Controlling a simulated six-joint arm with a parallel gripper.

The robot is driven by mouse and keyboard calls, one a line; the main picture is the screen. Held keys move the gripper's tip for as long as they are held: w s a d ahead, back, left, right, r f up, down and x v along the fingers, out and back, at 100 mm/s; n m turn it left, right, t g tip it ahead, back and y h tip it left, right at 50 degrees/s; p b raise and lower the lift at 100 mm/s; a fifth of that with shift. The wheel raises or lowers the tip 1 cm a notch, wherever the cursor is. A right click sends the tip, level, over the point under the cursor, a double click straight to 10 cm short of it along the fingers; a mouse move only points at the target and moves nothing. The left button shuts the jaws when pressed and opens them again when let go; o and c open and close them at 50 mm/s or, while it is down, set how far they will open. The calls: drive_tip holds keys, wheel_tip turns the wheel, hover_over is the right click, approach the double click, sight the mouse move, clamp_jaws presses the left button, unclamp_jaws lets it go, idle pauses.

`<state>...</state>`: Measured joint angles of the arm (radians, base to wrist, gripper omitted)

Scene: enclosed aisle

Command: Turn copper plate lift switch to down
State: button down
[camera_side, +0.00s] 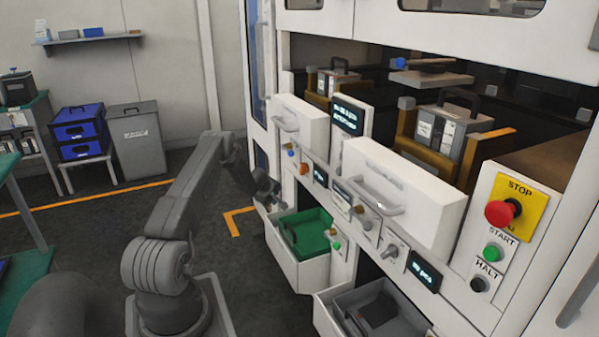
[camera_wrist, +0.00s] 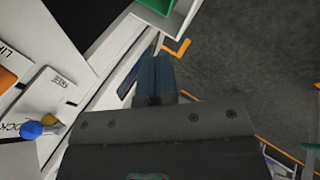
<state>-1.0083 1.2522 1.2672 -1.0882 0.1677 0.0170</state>
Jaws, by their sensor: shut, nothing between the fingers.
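My gripper (camera_side: 274,200) is shut and empty, in front of the white machine's control panel at its left end. In the wrist view its two fingers (camera_wrist: 155,75) are together, with the white panel edge beside them on the left. A blue and yellow knob (camera_wrist: 38,128) shows at the left of the wrist view, near a partly cut "LOCK" label. An orange part (camera_wrist: 5,79) sits at the left edge near letters reading "LI". In the side view, an orange knob (camera_side: 303,168) and a grey switch (camera_side: 390,251) are on the panel. I cannot tell which control is the copper plate lift switch.
An open drawer with a green tray (camera_side: 305,236) juts out below the panel. A lower drawer with a dark tray (camera_side: 382,308) is also open. A red stop button (camera_side: 503,212) is at the right. The floor (camera_side: 90,235) left of my arm is mostly clear.

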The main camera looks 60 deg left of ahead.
drive_tip(key=s+m+g+y, duration=0.1)
drive_tip(key=m+g+y, duration=0.1)
drive_tip(key=m, duration=0.2)
drive_tip(key=m+t+y, duration=0.7)
drive_tip(key=m+t, duration=0.4)
drive_tip(key=m, duration=1.8)
approach(304, 166)
drive_tip(key=s+d, duration=0.2)
drive_tip(key=d, duration=0.4)
drive_tip(key=x, duration=0.6)
drive_tip(key=f+x, duration=0.1)
drive_tip(key=x, duration=0.2)
drive_tip(key=shift+w+a+r, duration=0.1)
drive_tip(key=shift+w+a, duration=0.1)
drive_tip(key=shift+w, duration=0.05)
drive_tip(key=a, duration=0.3)
drive_tip(key=shift+s+a+r, duration=0.1)
drive_tip(key=shift+a+r, duration=0.15)
drive_tip(key=shift+a, duration=0.15)
